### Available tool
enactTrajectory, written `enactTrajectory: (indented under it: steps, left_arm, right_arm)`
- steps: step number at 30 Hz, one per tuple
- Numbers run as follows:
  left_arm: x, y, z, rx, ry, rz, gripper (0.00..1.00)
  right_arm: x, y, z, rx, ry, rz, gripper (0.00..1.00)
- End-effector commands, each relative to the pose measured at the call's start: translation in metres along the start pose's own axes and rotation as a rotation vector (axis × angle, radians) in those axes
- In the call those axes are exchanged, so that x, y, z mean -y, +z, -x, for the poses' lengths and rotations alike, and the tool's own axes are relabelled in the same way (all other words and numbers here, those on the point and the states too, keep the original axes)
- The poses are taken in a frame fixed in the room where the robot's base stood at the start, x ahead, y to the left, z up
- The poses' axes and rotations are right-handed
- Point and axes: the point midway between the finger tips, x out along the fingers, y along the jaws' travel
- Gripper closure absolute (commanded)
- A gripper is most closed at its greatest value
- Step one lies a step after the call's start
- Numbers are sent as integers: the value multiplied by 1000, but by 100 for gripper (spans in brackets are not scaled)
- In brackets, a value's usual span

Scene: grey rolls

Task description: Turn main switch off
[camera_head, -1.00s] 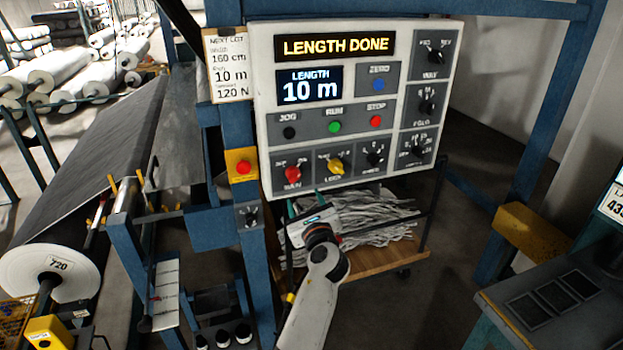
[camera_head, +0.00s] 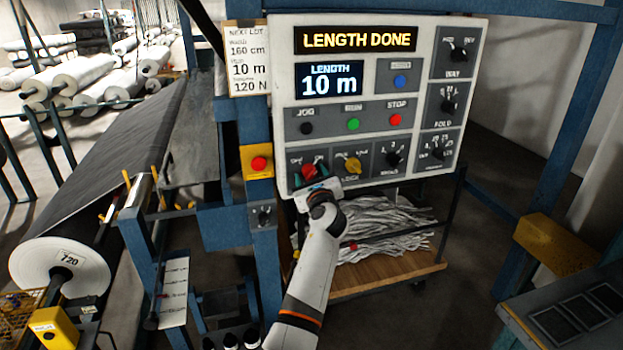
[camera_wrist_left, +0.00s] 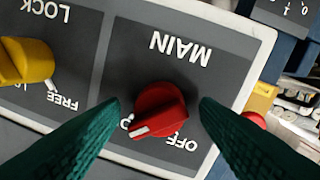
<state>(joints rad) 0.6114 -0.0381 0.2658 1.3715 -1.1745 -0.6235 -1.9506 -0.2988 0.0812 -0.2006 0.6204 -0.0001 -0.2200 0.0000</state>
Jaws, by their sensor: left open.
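The main switch is a red knob (camera_head: 309,170) at the lower left of the white control panel (camera_head: 482,60). In the left wrist view the red knob (camera_wrist_left: 162,108) sits under the upside-down word MAIN. Its white pointer mark aims to the lower left, by a mostly hidden label starting with O; the OFF label is to the right of the pointer. My left gripper (camera_head: 318,186) is at the panel, just below the knob in the head view. Its green fingers (camera_wrist_left: 160,105) are open, one on each side of the knob. Contact cannot be told. My right gripper is not in view.
A yellow LOCK knob (camera_head: 352,165) is just right of the main switch; it also shows in the left wrist view (camera_wrist_left: 25,60). A red button on a yellow plate (camera_head: 258,163) is to the left. A wooden cart (camera_head: 385,272) with grey strips stands below.

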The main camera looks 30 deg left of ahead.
Motion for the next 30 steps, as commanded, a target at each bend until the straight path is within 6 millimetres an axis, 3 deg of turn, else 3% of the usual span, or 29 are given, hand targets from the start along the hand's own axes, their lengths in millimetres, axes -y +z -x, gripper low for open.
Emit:
enactTrajectory:
  steps: [1, 8, 20, 30]
  left_arm:
    - [0, 0, 0, 0, 0, 0, 48]
    - [0, 0, 0, 0, -1, 0, 86]
    - [2, 3, 0, -5, 0, 71, 86]
    - [3, 7, 0, -26, 6, 335, 86]
  right_arm:
    - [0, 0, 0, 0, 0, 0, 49]
    - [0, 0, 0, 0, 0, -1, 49]
    - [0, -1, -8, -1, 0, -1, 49]
    - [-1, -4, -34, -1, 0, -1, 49]
